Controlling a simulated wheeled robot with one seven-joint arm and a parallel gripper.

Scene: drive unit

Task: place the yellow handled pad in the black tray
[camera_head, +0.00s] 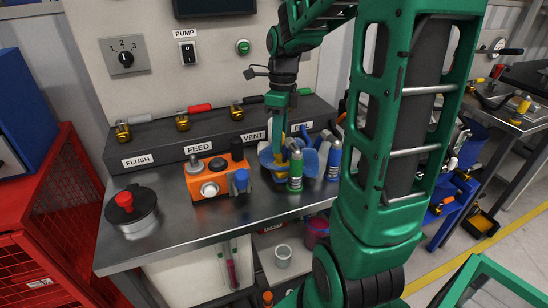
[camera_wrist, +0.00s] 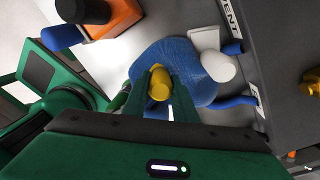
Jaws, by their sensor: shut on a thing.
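My gripper (camera_wrist: 160,82) is shut on a yellow part (camera_wrist: 159,84), which I take to be the handle of the yellow handled pad; the rest of the pad is not clear. In the head view my gripper (camera_head: 278,128) points down over the bench, and a little yellow shows at its fingertips. A crumpled-looking blue thing (camera_wrist: 205,85) lies just beyond the fingers; I cannot tell whether it touches the held part. I cannot make out the black tray for certain; a dark, tray-like thing (camera_head: 482,222) with yellow on it stands low at the far right.
An orange box (camera_head: 218,180) with knobs stands left of my gripper on the metal bench. A green bottle (camera_head: 295,172) and a blue bottle (camera_head: 334,160) stand close to its right. A round metal pot (camera_head: 131,212) with a red knob is at left. Labelled valves line the back.

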